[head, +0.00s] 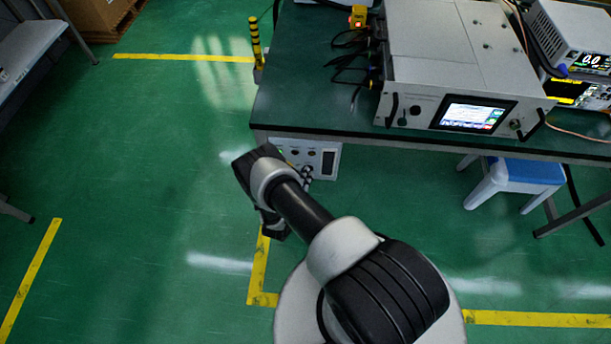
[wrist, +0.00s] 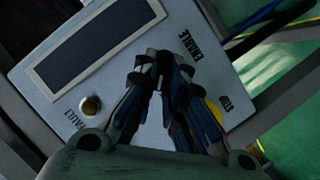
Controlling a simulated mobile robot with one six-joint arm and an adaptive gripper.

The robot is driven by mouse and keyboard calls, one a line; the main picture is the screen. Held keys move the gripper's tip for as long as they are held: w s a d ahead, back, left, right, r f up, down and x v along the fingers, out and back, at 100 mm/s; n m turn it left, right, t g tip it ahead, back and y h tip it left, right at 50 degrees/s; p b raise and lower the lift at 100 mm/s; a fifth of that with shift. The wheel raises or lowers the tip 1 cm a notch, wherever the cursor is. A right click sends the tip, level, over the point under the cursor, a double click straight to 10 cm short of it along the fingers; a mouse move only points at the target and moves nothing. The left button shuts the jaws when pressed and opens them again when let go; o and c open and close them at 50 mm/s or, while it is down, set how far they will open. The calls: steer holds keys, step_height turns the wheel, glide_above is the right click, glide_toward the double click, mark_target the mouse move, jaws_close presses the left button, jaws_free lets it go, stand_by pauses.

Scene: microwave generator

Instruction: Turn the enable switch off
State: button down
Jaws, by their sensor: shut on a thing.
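A light grey control box (head: 317,158) hangs under the near left corner of the table. Its panel (wrist: 60,110) fills much of the wrist view, tilted, with an ENABLE label (wrist: 188,43) near the top. My gripper (head: 307,172) is at the box's face. In the wrist view my gripper (wrist: 162,68) has its fingertips close together just below the ENABLE label, shut on the enable switch there. The fingers hide the switch itself, so its position cannot be read.
A STOP label (wrist: 226,103) and part of a yellow ring (wrist: 213,111) show beside the right finger. A round FAULT lamp (wrist: 90,106) and a dark window (wrist: 95,42) are to the left. The green table (head: 300,95) overhangs the box and bears a generator (head: 440,60).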

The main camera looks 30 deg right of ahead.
steer(key=n+h, duration=0.1)
steer(key=n, duration=0.2)
steer(key=n+h, duration=0.1)
steer(key=n, duration=0.1)
steer(key=shift+a+f+h, duration=0.15)
steer(key=shift+f+h, duration=0.15)
stand_by(0.4)
steer(key=c, duration=1.7)
jaws_free()
steer(key=shift+w, duration=0.1)
steer(key=shift+o, duration=0.2)
steer(key=v, duration=1.2)
